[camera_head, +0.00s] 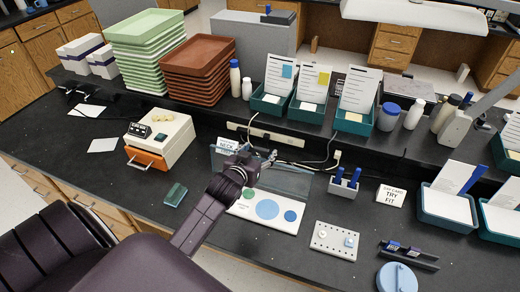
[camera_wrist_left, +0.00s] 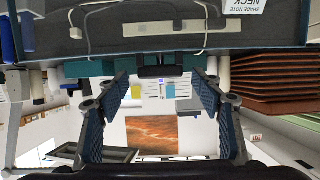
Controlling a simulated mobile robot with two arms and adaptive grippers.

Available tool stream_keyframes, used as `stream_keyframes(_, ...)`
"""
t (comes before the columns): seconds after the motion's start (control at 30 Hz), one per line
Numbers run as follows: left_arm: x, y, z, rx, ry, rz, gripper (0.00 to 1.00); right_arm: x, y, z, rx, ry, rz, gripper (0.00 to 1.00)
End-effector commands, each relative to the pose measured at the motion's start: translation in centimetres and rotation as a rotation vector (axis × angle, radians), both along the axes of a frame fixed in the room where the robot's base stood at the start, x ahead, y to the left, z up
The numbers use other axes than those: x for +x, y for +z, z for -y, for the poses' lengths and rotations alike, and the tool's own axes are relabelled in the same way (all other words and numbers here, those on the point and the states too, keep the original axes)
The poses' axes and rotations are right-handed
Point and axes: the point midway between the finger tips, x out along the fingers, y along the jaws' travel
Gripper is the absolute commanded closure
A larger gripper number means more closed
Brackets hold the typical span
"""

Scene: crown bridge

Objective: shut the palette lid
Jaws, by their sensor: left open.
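The palette (camera_head: 286,222) is a white tray with green and blue round wells on the black bench. Its grey, see-through lid (camera_head: 290,181) stands raised along the palette's back edge. My left gripper (camera_head: 268,158) is at the lid's upper left part in the head view and covers some of it. I cannot tell whether it touches the lid. In the left wrist view the gripper (camera_wrist_left: 160,88) has its fingers spread wide with nothing between them. My right gripper is not in view.
A holder with blue pieces (camera_head: 344,187) stands just right of the lid. A pegged white plate (camera_head: 335,240) lies right of the palette. An orange-fronted box (camera_head: 160,138) and a small green block (camera_head: 175,194) are left. A power strip with cables (camera_head: 262,133) runs behind.

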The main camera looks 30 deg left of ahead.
Motion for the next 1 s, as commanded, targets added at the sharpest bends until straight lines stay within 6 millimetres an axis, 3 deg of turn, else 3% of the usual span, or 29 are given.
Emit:
stream_keyframes(0.47,1.01,-0.43,-0.25,0.000,0.000,0.000,0.40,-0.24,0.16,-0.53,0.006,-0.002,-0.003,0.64)
stream_keyframes(1.0,0.98,-0.46,-0.23,0.000,0.000,-0.001,1.00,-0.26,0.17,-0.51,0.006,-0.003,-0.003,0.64)
